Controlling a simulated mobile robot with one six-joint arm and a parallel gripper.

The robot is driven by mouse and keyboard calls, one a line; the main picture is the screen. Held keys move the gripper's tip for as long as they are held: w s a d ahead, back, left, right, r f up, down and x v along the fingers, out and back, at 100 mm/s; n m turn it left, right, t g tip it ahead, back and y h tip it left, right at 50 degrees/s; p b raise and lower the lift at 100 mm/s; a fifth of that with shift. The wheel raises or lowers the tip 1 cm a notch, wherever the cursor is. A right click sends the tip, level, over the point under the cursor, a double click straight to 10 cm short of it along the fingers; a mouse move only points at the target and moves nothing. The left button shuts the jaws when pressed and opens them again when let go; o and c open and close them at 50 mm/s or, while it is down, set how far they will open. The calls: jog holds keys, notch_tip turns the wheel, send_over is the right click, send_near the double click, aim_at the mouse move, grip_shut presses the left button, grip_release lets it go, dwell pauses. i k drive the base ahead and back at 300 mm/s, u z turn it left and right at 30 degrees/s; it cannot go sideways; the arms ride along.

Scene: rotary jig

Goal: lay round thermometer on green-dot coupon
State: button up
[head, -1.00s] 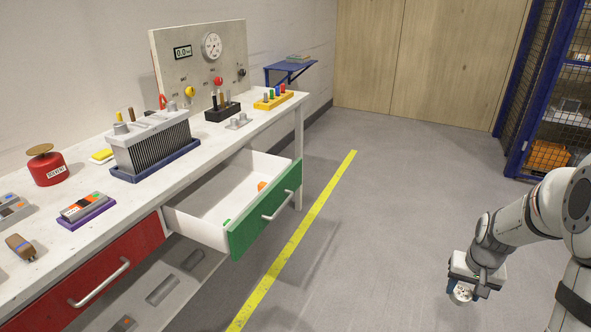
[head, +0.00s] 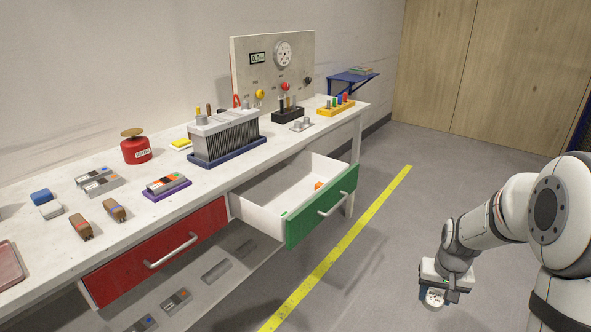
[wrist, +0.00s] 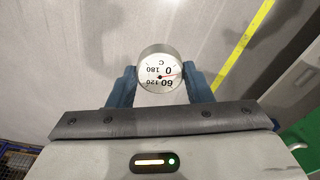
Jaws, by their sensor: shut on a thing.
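The round thermometer (wrist: 160,70) has a white dial marked in C and a metal rim. My gripper (head: 439,291) is shut on it, with blue fingers on both sides in the wrist view. In the head view the thermometer (head: 434,299) hangs low over the floor at the right, well away from the bench. I cannot make out a green-dot coupon for sure. A small green piece (head: 284,213) and an orange piece (head: 318,186) lie in the open drawer (head: 262,212); their details are too small to tell.
The green-fronted drawer juts out. Open floor with a yellow line (head: 340,245) lies between bench and arm.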

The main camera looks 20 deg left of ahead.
aim_at(165, 181)
jog(key=u, duration=1.35)
jog(key=i, duration=1)
jog(key=u, duration=0.1)
